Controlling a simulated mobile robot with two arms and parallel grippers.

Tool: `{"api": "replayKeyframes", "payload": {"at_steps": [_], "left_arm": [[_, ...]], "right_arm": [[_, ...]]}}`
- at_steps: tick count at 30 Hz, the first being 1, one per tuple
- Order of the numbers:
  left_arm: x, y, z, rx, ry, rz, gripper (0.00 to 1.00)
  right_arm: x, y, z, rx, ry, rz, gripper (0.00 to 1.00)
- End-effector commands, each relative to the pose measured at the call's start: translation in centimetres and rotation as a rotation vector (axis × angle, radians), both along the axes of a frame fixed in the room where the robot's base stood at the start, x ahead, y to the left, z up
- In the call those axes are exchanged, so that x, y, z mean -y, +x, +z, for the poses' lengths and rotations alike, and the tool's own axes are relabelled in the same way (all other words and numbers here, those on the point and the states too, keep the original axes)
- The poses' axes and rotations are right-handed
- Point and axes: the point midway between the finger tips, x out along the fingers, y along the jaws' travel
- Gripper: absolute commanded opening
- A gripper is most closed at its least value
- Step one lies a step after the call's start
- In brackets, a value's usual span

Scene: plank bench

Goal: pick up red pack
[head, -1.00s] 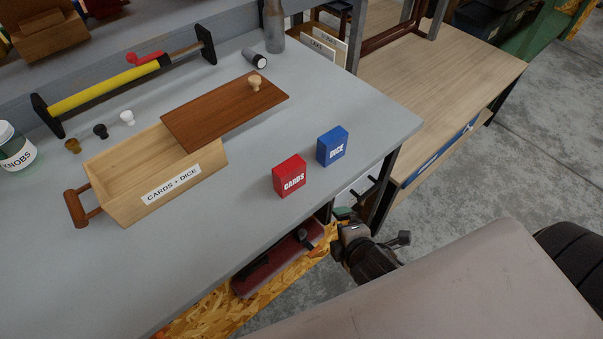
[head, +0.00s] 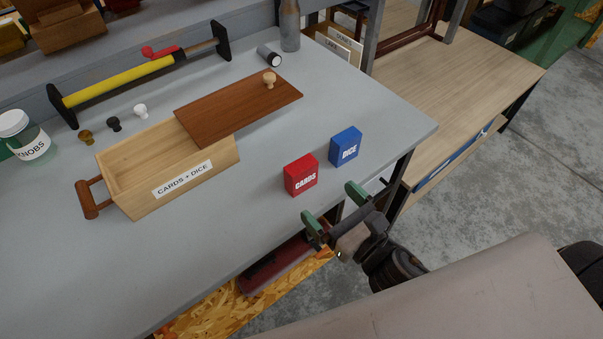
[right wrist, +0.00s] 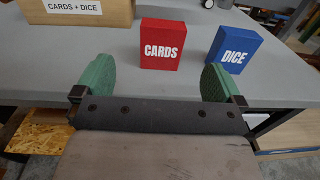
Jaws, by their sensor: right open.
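The red pack (head: 301,175), marked CARDS, stands upright on the grey bench near its front edge. It also shows in the right wrist view (right wrist: 162,45), beyond the fingers and between them. A blue pack (head: 345,146), marked DICE, stands just right of it. My right gripper (head: 334,208) is open and empty, with green fingertips, at the bench's front edge, short of the red pack and not touching it. In the right wrist view its fingers (right wrist: 157,82) are spread wide. My left gripper is not in view.
A wooden box (head: 182,181) labelled CARDS + DICE stands left of the packs, partly covered by a brown lid (head: 238,107) with a knob. Small knobs, a KNOBS jar (head: 25,136) and a yellow-handled tool (head: 118,84) lie farther back. Bench around the packs is clear.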

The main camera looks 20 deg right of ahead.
Motion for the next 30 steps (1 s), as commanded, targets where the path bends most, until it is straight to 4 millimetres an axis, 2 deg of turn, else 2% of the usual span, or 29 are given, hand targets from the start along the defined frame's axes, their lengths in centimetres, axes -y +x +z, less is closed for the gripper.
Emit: {"api": "replayKeyframes", "payload": {"at_steps": [7,16,24,30], "left_arm": [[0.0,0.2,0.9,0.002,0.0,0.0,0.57],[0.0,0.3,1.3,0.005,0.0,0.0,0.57],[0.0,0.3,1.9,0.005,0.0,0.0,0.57],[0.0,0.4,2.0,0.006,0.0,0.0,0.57]], "right_arm": [[-1.1,3.4,0.2,0.003,0.001,0.0,0.99],[-1.7,5.6,0.0,-0.001,0.002,-0.002,0.99],[-2.6,9.2,-0.2,-0.002,0.003,-0.002,0.99],[-2.8,9.9,-0.4,-0.004,0.003,-0.001,0.99]]}}
